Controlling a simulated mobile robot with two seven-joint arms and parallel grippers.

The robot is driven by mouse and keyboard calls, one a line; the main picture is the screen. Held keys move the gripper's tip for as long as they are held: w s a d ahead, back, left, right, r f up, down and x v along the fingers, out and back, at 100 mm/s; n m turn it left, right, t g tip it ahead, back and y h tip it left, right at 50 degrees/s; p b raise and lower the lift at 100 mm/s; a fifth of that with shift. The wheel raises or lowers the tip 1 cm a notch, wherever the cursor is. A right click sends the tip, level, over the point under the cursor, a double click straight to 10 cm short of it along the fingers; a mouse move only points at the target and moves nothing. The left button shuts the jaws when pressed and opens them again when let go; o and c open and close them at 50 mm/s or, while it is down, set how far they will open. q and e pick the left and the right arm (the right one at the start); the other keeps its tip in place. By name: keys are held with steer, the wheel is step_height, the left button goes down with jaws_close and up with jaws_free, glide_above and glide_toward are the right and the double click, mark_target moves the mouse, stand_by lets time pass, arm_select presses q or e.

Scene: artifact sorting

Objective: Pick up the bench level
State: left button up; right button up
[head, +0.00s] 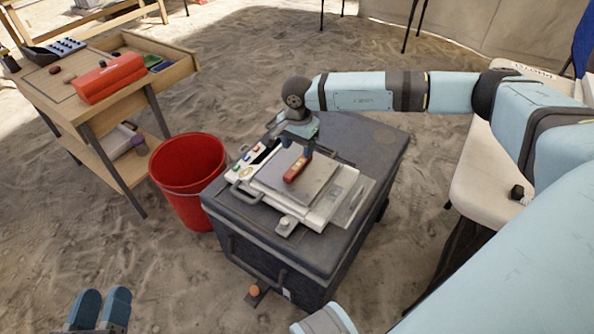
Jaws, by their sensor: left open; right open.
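The bench level, seemingly the small red bar with a pale spot (297,168), lies on the grey square plate of a white device (318,212) on top of a dark chest. My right gripper (296,146) reaches in from the right and points down at the far end of the red bar. Its fingers are open and apart, just above or around that end; I cannot tell whether they touch it. My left gripper (101,308) is open and empty at the bottom left, far from the bar.
The dark grey chest (375,150) stands on sand. A red bucket (187,165) stands to its left, near a wooden bench (170,75) with a red toolbox (108,78). A pale table (485,175) is at the right, behind my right arm.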

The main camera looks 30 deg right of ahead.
mark_target(299, 163)
step_height(299, 163, down, 2)
steer(key=shift+f, duration=0.15)
steer(key=f+b, duration=0.2)
steer(key=f, duration=0.1)
steer(key=f+b, duration=0.1)
steer(key=shift+w+d+f, duration=0.2)
steer(key=shift+d, duration=0.1)
steer(key=shift+f, duration=0.3)
arm_select(q)
steer(key=f, duration=0.2)
steer(key=f+m+g, duration=0.1)
steer(key=shift+w+f, duration=0.25)
steer(key=shift+f, duration=0.05)
arm_select(e)
jaws_close()
steer(key=shift+r, duration=0.15)
